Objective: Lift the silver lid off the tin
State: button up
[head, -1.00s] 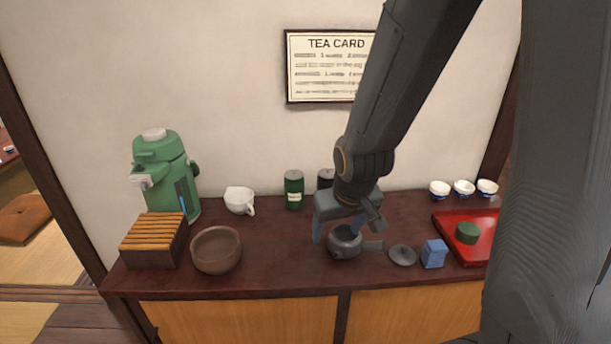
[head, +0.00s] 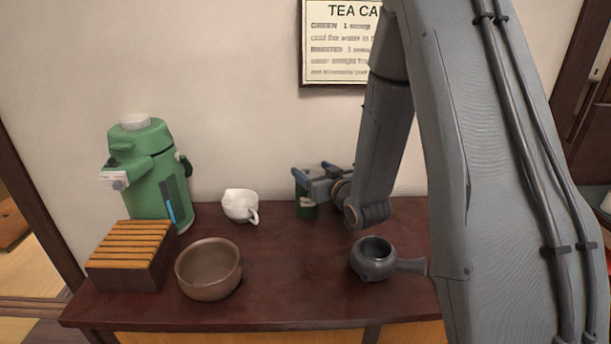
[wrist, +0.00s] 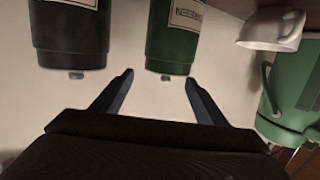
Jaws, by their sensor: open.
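The green tin (head: 306,209) stands upright on the dark counter near the wall, partly covered by my gripper (head: 303,179). In the wrist view the tin (wrist: 171,38) appears upside down with its label, and a small grey knob (wrist: 166,77) shows at its top end. My gripper's fingers (wrist: 158,78) are open and empty, one on each side of the knob in that picture. I cannot tell how close they are in depth, and no contact shows. The silver lid itself is hidden in the head view. A black tin (wrist: 70,38) is beside the green one.
A dark side-handled teapot (head: 373,262) stands in front of my arm. A white cup (head: 240,206), green air pot (head: 150,175), brown bowl (head: 209,268) and slatted wooden box (head: 130,258) are to the left. The middle counter between bowl and teapot is clear.

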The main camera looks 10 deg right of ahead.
jog(key=shift+a+p+x, duration=0.2)
jog(key=shift+p+x, duration=0.05)
jog(key=shift+x, duration=1.25)
jog(key=shift+a+p+x, duration=0.2)
jog(key=shift+a+x, duration=0.05)
jog(key=shift+x, duration=1.3)
jog(key=shift+s+f, duration=0.1)
jog(key=shift+f, duration=0.1)
